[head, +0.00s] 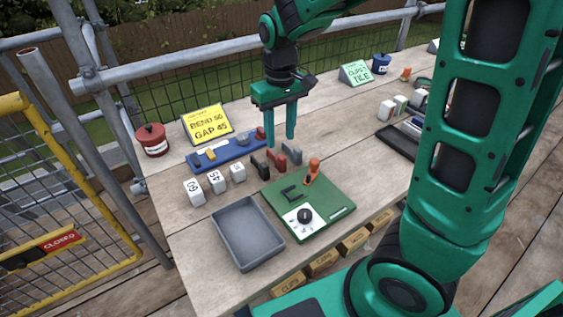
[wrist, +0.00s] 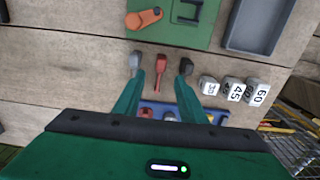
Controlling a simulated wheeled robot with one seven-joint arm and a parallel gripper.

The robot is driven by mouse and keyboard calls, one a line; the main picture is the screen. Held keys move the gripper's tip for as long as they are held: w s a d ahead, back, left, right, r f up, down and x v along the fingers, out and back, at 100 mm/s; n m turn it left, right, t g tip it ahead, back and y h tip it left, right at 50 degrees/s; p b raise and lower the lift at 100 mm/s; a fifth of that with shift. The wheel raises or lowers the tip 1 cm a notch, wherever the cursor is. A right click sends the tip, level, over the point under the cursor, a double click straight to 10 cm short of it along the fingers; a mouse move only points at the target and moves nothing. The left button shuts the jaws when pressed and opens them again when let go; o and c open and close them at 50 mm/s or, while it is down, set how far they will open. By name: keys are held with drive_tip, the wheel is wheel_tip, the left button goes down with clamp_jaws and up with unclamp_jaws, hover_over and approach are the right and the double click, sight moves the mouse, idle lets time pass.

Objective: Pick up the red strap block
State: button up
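The red strap block (head: 277,161) stands on the wooden bench between a black block (head: 260,168) and a grey block (head: 292,153). It also shows in the wrist view (wrist: 160,63), lying between my two fingers in the picture. My gripper (head: 280,143) points down over the row of blocks, its fingers apart with nothing between them that I can see held. In the head view the fingertips appear above and slightly behind the red block. I cannot tell the exact height gap. No contact with the red block is visible.
A green board (head: 325,208) with an orange-handled tool (head: 312,172) and a grey tray (head: 247,238) lie in front. White number cubes (head: 216,181) stand left. A blue rack (head: 226,151) with small pieces lies behind. The neighbouring blocks leave narrow gaps beside the red one.

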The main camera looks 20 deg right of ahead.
sight(281, 155)
drive_tip(key=shift+s+f, duration=0.2)
drive_tip(key=shift+f, duration=3.95)
clamp_jaws()
